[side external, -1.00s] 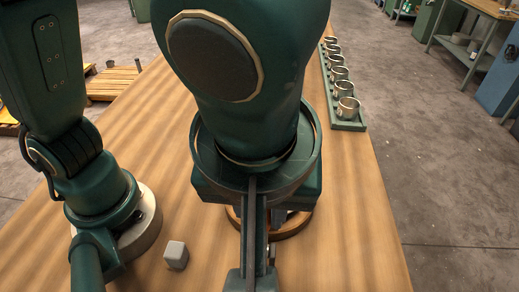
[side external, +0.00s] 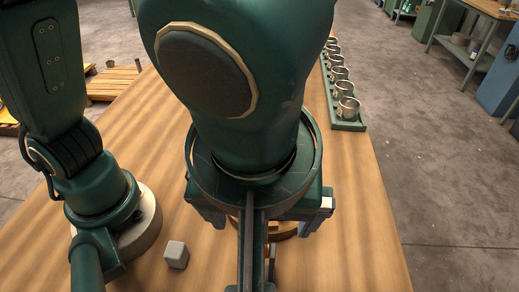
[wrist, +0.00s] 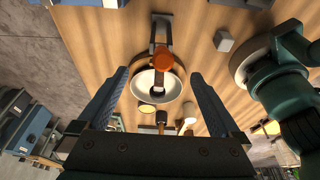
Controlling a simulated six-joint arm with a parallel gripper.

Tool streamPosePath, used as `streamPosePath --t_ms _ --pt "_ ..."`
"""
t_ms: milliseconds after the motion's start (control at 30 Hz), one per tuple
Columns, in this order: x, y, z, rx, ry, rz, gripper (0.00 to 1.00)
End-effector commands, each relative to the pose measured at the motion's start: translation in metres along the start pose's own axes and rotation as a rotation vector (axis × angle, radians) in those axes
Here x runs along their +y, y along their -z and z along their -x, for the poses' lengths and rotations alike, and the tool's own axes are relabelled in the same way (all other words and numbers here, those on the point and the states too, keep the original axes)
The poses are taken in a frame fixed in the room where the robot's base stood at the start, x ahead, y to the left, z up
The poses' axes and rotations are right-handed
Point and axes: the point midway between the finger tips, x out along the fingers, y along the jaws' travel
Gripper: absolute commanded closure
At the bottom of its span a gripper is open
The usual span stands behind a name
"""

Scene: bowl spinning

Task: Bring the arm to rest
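My gripper (wrist: 158,74) is open in the wrist view, its two dark blue fingers spread wide with nothing held between them. In the side view my gripper (side external: 264,222) points down over the table, mostly covered by my own wrist, with a finger showing at each side. A brown-rimmed bowl (wrist: 176,95) with a pale inside lies beyond the fingers in the wrist view. An orange round knob (wrist: 163,60) on a dark upright bracket (wrist: 161,30) stands over it. In the side view only part of the brown rim (side external: 285,229) shows beneath my gripper. Contact cannot be told.
A small grey cube (side external: 176,254) sits on the wooden table (side external: 350,200), left of my gripper. The table's right front is clear.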

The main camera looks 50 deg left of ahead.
Motion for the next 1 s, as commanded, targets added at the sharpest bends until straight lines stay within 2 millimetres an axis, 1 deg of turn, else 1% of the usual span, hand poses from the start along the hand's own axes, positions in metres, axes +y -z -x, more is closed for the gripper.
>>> streamPosePath --t_ms 800,867,900,967,1000 --pt "0.001 0.001 0.0 0.001 0.0 0.004 0.0" --pt "0.002 0.006 0.0 -0.001 0.0 0.023 0.0" --pt "0.003 0.013 0.002 -0.005 -0.006 0.05 0.0" --pt "0.004 0.03 0.007 -0.013 -0.021 0.111 0.0" --pt "0.001 0.044 0.009 -0.018 -0.026 0.163 0.0"
